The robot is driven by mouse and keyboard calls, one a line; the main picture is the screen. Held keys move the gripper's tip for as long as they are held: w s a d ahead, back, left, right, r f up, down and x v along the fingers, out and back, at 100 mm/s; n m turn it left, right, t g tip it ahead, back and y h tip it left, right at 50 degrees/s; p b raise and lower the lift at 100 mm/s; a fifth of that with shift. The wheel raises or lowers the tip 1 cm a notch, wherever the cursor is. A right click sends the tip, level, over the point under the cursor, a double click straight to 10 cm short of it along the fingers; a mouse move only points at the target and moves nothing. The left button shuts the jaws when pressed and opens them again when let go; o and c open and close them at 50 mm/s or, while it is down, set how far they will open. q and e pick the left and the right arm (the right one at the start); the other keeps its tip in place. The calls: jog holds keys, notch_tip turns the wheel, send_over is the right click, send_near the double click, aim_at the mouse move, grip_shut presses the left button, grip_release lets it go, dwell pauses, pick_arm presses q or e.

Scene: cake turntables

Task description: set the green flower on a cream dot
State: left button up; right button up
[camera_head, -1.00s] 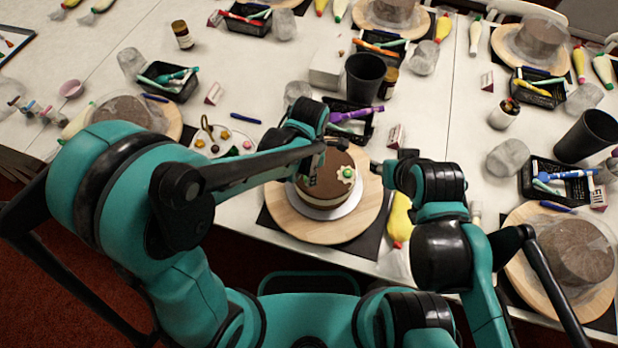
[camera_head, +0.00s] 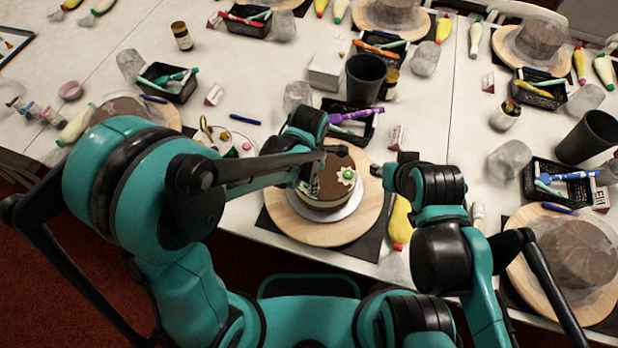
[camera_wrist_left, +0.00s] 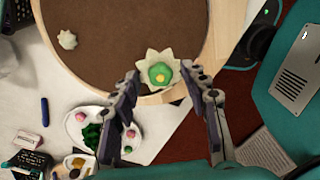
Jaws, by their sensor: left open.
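The brown cake (camera_head: 328,196) stands on a white plate on the wooden turntable (camera_head: 290,228). In the left wrist view a green flower (camera_wrist_left: 160,74) sits on a pale cream star (camera_wrist_left: 152,58) at the cake's edge, just between my fingertips. My left gripper (camera_wrist_left: 163,86) is open around it; in the head view the gripper (camera_head: 311,185) is over the cake's left side, partly hiding it. Another green flower (camera_head: 348,174) sits on a cream dot at the cake's right. A bare cream dot (camera_wrist_left: 68,39) shows in the wrist view. My right gripper (camera_head: 378,170) is beside the turntable, its opening unclear.
A plate of coloured flowers (camera_head: 240,150) lies left of the cake, partly behind my left arm. A black tray (camera_head: 355,125), a dark cup (camera_head: 364,78) and a yellow piping bag (camera_head: 401,222) stand close around the turntable.

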pick_arm(q)
notch_tip(320, 180, up, 11)
jog(key=p, duration=0.3)
jog(key=s+a+r+m+t, duration=0.2)
jog(key=a+r+m+t, duration=0.1)
jog(key=a+m, duration=0.6)
jog(key=s+a+r+m+t, duration=0.3)
jog(key=a+m, duration=0.5)
jog(key=m, duration=0.4)
jog(key=shift+a+r+m+t, duration=0.3)
jog(key=shift+a+r+t, duration=0.1)
jog(key=shift+r+t, duration=0.3)
jog(key=shift+s, duration=0.1)
